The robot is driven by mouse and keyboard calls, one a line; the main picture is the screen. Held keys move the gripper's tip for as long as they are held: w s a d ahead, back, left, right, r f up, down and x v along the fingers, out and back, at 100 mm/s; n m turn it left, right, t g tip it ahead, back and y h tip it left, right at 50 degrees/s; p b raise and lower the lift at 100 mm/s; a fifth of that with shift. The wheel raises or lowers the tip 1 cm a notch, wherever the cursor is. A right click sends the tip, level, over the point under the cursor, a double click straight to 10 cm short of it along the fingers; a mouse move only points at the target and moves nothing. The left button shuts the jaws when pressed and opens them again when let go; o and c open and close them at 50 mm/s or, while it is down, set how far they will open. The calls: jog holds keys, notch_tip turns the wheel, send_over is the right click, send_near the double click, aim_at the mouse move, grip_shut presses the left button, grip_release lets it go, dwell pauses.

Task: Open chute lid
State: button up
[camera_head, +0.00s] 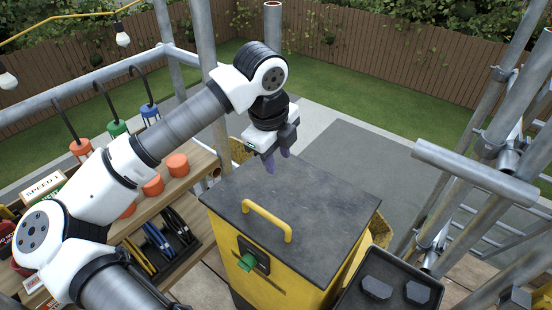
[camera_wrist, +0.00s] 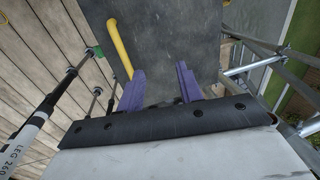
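The chute is a yellow box (camera_head: 270,288) with a flat dark grey lid (camera_head: 325,205). The lid lies shut on top. A yellow bar handle (camera_head: 268,219) stands on the lid near its front left edge. A green knob on a dark plate (camera_head: 248,261) sits on the front face below the handle. My gripper (camera_head: 277,160) hangs above the far left edge of the lid, pointing down, apart from the handle. Its purple fingers are apart and empty. In the wrist view the handle (camera_wrist: 121,48) shows left of the fingers (camera_wrist: 160,72), over the lid (camera_wrist: 165,35).
A wooden shelf (camera_head: 205,160) at left holds orange pots and a black tray of tools (camera_head: 165,245). A dark tray with grey blocks (camera_head: 390,290) stands right of the chute. Scaffold poles (camera_head: 475,172) rise at right; more rails stand at left.

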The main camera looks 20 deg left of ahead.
notch_tip(320, 180, up, 12)
jog(key=w+p, duration=0.2)
jog(key=p, duration=0.3)
jog(key=shift+w+d+r, duration=0.15)
jog(key=shift+d+r, duration=0.1)
jog(key=shift+d, duration=0.2)
dwell(0.4)
jog(key=shift+f, duration=0.15)
dwell(0.3)
